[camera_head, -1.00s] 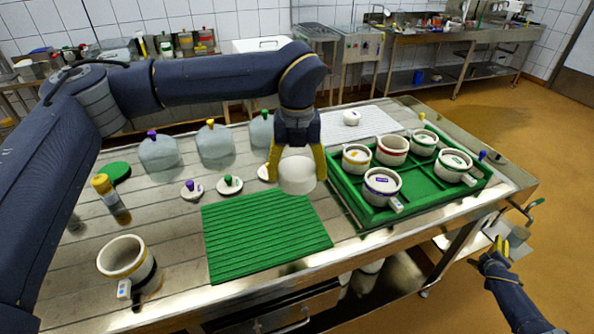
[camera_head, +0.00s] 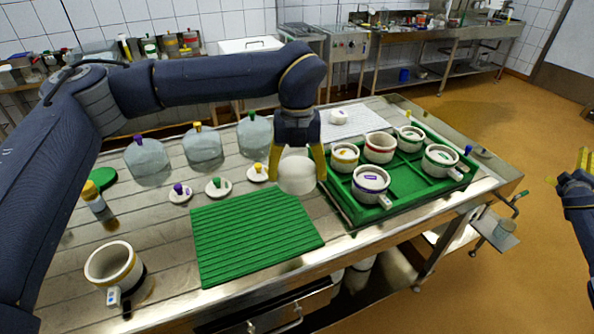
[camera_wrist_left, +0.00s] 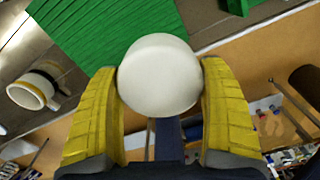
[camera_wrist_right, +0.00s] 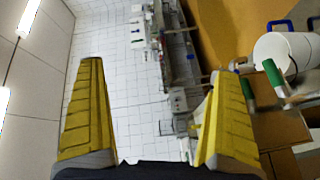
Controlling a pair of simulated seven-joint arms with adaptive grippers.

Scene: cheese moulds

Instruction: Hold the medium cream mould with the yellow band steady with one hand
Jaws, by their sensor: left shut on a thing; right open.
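A cream mould with a yellow band (camera_head: 113,268) stands upright at the front left of the steel table, a pale tag on its front. It also shows at the left of the left wrist view (camera_wrist_left: 33,90). No gripper touches it. A smaller yellow-banded mould (camera_head: 344,157) sits in the green tray. My left gripper (camera_head: 297,182) is shut on a smooth white rounded piece (camera_wrist_left: 159,76), held above the table between the green mat and the tray. My right gripper (camera_head: 570,172) is open and empty, off the table at the far right.
The ribbed green mat (camera_head: 255,235) lies bare in the middle. The green tray (camera_head: 425,187) holds several moulds. Knobbed lids (camera_head: 218,187) and clear domes (camera_head: 203,147) stand behind the mat. A bottle (camera_head: 98,204) stands behind the left mould.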

